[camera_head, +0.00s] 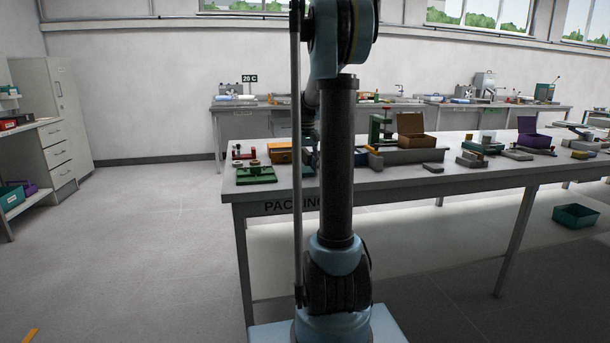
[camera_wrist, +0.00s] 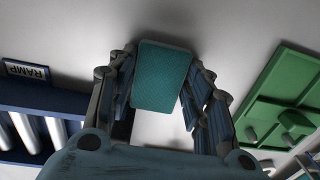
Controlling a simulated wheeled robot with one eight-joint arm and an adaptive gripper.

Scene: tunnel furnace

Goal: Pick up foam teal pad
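The teal foam pad (camera_wrist: 162,75) is a flat rectangular block in the wrist view. It lies between the two fingers of my gripper (camera_wrist: 162,68), slightly tilted in the picture. The fingers run close along its left and right sides. I cannot tell whether both press on it or whether it is lifted off the pale surface behind it. In the head view my arm column hides the gripper and the pad.
In the wrist view a blue rack labelled RAMP (camera_wrist: 40,105) is close on the left. A green tray-like fixture (camera_wrist: 285,100) is on the right. In the head view the packing table (camera_head: 375,184) holds a green fixture (camera_head: 256,174), an open cardboard box (camera_head: 414,139) and several small items.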

